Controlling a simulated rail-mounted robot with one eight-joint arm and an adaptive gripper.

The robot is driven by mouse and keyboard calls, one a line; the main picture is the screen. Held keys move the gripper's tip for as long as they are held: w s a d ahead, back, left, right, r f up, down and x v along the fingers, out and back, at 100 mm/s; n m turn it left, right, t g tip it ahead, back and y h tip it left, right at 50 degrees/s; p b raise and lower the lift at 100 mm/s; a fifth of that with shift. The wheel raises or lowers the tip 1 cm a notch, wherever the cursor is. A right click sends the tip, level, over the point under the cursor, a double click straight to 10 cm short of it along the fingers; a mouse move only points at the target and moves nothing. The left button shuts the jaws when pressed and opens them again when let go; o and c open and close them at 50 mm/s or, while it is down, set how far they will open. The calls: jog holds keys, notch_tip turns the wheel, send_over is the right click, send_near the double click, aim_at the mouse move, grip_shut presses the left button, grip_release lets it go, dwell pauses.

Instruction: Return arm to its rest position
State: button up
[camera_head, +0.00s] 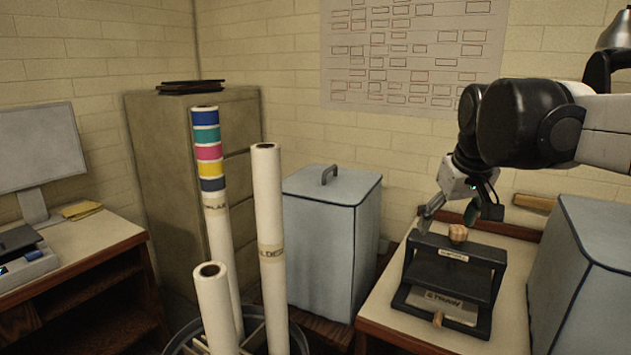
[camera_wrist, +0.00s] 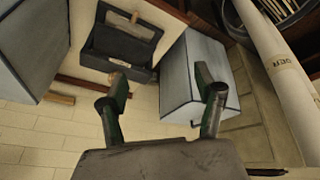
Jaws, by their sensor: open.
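My gripper (camera_head: 447,217) hangs from my arm at the right of the head view, over the back of a dark rack on the right table. Its two fingers stand wide apart in the wrist view (camera_wrist: 160,98), with nothing between them. The dark rack (camera_head: 480,251) has a label, a pale plate low in front and a round wooden knob (camera_head: 458,233) on top. The rack also shows at the upper left of the wrist view (camera_wrist: 100,47). In the head view the gripper looks close to the rack; I cannot tell the exact gap.
A grey-blue covered box (camera_head: 325,240) stands left of the table, another (camera_head: 590,260) at the right. Tall paper rolls (camera_head: 268,225) rise from a bin in front. A cabinet (camera_head: 160,150) and a desk (camera_head: 75,255) are at left. The brick wall (camera_head: 270,60) is close behind.

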jog(key=s+a+f+t, duration=0.1)
jog(key=s+a+f, duration=0.1)
jog(key=s+f, duration=0.5)
jog(key=s+a+f+m+t, duration=0.1)
jog(key=s+a+f, duration=0.2)
jog(key=s+f, duration=0.5)
jog(key=s, duration=0.4)
jog(key=shift+s+f+m, duration=0.15)
jog(key=shift+s+m, duration=0.15)
jog(key=shift+s, duration=0.05)
